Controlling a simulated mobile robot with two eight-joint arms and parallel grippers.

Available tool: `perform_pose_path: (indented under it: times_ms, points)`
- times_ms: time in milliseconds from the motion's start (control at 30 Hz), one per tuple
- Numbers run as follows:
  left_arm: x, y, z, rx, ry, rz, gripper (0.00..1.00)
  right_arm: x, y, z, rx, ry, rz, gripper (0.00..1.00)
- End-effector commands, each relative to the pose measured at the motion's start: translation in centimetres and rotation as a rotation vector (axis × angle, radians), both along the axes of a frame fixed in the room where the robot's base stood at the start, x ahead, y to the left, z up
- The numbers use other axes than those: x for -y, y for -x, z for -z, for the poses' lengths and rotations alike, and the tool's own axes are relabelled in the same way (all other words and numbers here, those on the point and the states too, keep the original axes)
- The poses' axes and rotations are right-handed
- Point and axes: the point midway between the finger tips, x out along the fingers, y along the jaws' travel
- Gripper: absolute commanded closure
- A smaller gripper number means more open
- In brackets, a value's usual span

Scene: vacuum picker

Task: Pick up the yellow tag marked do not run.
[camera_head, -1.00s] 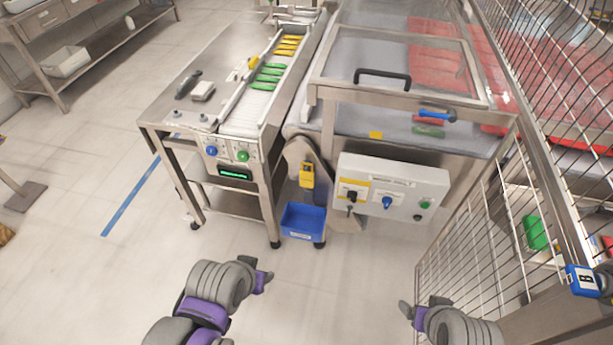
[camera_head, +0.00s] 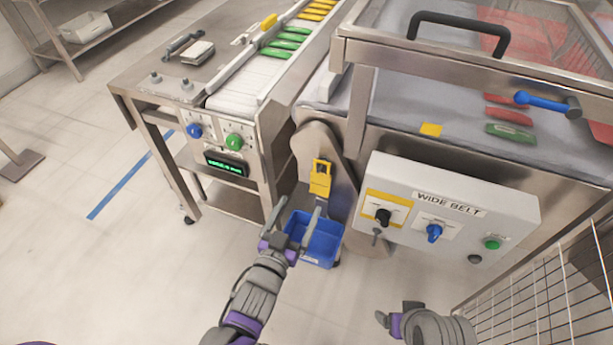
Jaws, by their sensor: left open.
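A yellow piece (camera_head: 320,178) hangs on the grey end plate of the wide-belt machine, above a blue bin (camera_head: 318,241). A small flat yellow square (camera_head: 431,129) lies on the wide belt. No "do not run" wording is legible on either, so I cannot tell which is the tag. My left gripper (camera_head: 293,222) is open, its two fingers apart and pointing up in the picture. It appears in front of the blue bin, below and left of the hanging yellow piece, and holds nothing visible. My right gripper (camera_head: 396,314) is low in the view, below the control box; its jaw opening is unclear.
The control box (camera_head: 446,213) marked WIDE BELT has knobs and buttons and juts out at right. A narrow conveyor (camera_head: 247,90) with green and yellow packs stands at left. A wire fence (camera_head: 540,275) closes the lower right.

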Motion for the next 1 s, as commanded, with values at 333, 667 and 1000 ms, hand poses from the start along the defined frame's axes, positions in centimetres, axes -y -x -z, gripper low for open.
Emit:
perform_pose_path:
  times_ms: [333, 667, 1000]
  points:
    - [1.9, -3.8, 0.1, 0.03, 0.011, 0.018, 0.1, 0.0, -0.1, 0.6, -0.002, 0.0, 0.0, 0.2]
    - [3.2, -6.7, 0.1, 0.028, 0.011, 0.018, 0.1, 0.0, -0.1, 0.8, -0.002, 0.0, 0.0, 0.2]
    - [4.5, -10.0, 0.0, 0.028, 0.01, 0.016, 0.1, 0.0, -0.2, 1.3, -0.003, 0.0, 0.0, 0.2]
